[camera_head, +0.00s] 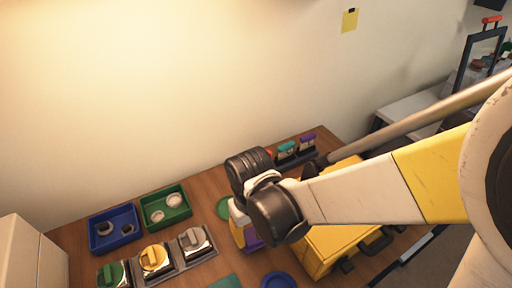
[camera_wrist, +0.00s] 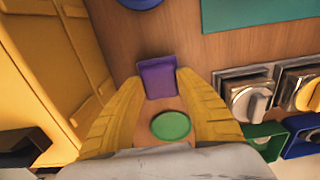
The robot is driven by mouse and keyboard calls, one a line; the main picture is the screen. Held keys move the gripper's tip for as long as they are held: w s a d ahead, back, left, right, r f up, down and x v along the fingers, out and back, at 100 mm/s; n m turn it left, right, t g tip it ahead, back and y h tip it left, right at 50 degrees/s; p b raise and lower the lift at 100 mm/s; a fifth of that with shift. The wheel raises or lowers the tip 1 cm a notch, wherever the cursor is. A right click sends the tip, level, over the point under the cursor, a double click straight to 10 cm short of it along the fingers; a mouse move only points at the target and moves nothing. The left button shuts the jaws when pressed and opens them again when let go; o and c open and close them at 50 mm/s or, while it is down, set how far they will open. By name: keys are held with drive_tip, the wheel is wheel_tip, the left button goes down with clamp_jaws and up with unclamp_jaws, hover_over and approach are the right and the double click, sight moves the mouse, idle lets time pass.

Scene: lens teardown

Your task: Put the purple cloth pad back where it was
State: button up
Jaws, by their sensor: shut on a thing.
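The purple cloth pad (camera_wrist: 157,76) is a small squarish piece. In the wrist view it sits between the two yellow fingertips of my gripper (camera_wrist: 158,84), which is shut on it. In the head view a bit of the purple pad (camera_head: 252,239) shows below my gripper (camera_head: 244,236), left of the yellow case; my wrist hides the rest. I cannot tell whether the pad touches the wooden table.
A green disc (camera_wrist: 170,126) lies near my fingers. A yellow case (camera_head: 335,240) stands close on the right. Lens fixtures (camera_head: 155,260), a blue tray (camera_head: 113,229) and a green tray (camera_head: 166,205) are to the left. A tool rack (camera_head: 290,153) stands behind. A blue disc (camera_head: 278,281) lies in front.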

sight(251, 236)
wheel_tip(251, 236, down, 2)
drive_tip(key=shift+f+b, duration=0.15)
drive_tip(key=shift+b, duration=0.15)
drive_tip(key=o, duration=1.3)
drive_tip(key=shift+f, duration=0.2)
wheel_tip(251, 236, up, 10)
drive_tip(key=p, duration=0.5)
drive_tip(key=shift+s, duration=0.15)
drive_tip(key=shift+r, duration=0.6)
drive_tip(key=d+r+m+t, duration=0.1)
drive_tip(key=d+r, duration=0.1)
drive_tip(key=d, duration=0.1)
drive_tip(key=w+d+r+m+t, duration=0.1)
drive_tip(key=d+r, duration=0.1)
drive_tip(key=d, duration=0.2)
drive_tip(key=w+d+r+m+t+y, duration=0.1)
drive_tip(key=d+r, duration=0.2)
drive_tip(key=d, duration=0.1)
drive_tip(key=shift+w, duration=0.25)
drive_tip(key=d+r+m+t, duration=0.1)
drive_tip(key=d+r+t, duration=0.1)
drive_tip(key=d, duration=0.3)
drive_tip(key=s+d+r+m+t+h, duration=0.1)
drive_tip(key=d+r+m+t, duration=0.1)
drive_tip(key=d, duration=0.3)
drive_tip(key=shift+s+d+r, duration=0.25)
drive_tip(key=shift+d+r, duration=0.1)
drive_tip(key=shift+r, duration=0.05)
